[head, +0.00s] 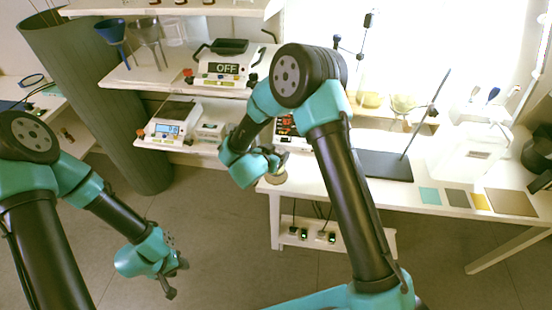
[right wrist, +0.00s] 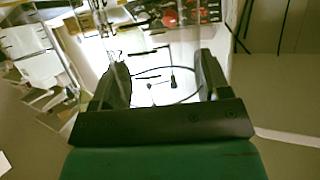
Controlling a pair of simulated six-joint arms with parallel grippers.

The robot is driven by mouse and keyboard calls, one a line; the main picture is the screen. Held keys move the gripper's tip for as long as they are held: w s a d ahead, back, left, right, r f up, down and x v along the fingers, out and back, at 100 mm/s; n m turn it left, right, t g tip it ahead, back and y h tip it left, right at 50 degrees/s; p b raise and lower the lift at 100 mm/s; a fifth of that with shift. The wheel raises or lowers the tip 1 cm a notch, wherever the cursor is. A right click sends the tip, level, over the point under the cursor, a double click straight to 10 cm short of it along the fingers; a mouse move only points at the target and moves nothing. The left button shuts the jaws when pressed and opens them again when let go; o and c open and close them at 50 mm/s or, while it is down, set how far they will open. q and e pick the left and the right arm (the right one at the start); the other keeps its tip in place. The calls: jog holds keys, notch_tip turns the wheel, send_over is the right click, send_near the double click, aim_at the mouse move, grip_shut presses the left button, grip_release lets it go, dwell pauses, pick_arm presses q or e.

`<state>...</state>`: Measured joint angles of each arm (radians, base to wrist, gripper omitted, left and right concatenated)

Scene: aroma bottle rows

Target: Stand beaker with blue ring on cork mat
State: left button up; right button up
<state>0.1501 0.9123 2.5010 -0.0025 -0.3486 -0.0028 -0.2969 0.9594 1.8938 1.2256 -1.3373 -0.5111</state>
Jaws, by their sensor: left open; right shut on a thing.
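A small round tan disc (head: 276,178), which looks like the cork mat, lies at the near left corner of the white table. My right gripper (head: 277,160) is just above that disc in the head view. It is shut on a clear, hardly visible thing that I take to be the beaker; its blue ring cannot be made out. In the right wrist view the two dark fingers (right wrist: 163,82) stand apart with a bright, see-through area between them. I cannot tell whether the beaker touches the mat. My left gripper (head: 172,282) is open and empty, low over the floor.
An instrument reading OFF (head: 222,68) and a scale (head: 170,127) stand on shelves at left. A dark stand base (head: 384,165) with a rod is right of my right arm. Flat squares, including a teal one (head: 430,196), lie at the table's front right.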

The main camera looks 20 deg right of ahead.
jog(key=shift+f, duration=1.4)
jog(key=shift+f, duration=0.1)
jog(key=o, duration=1.2)
jog(key=shift+o, duration=0.2)
jog(key=v, duration=1.2)
